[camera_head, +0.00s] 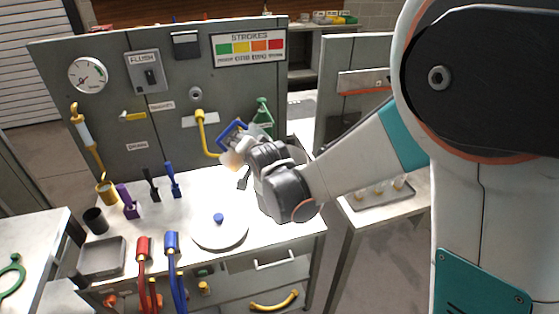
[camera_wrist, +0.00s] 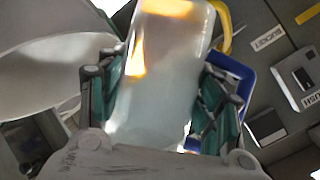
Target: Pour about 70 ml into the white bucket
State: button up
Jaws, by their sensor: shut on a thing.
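My gripper (camera_head: 240,157) is raised in front of the grey panel, above the back of the bench. In the wrist view my gripper (camera_wrist: 157,105) has its green-padded fingers on both sides of a pale, translucent container (camera_wrist: 165,75), with bright orange glare on it. The container shows only as a small pale patch (camera_head: 230,160) in the head view, mostly hidden by my gripper. A large white curved thing (camera_wrist: 35,45) fills the left of the wrist view, apart from the container. It may be the white bucket, but I cannot tell. No pouring stream is clearly visible.
A blue frame (camera_head: 228,130), a yellow pipe (camera_head: 203,130) and a green flask-shaped thing (camera_head: 263,112) are close to my gripper. A white disc with a blue knob (camera_head: 220,234) lies on the bench. Coloured handles (camera_head: 172,180) stand at the left. A grey tray (camera_head: 103,257) sits at front left.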

jog(key=shift+a+r+n+h, duration=0.1)
jog(key=shift+r+n+h, duration=0.1)
jog(key=shift+n+h, duration=0.2)
dwell(1.7)
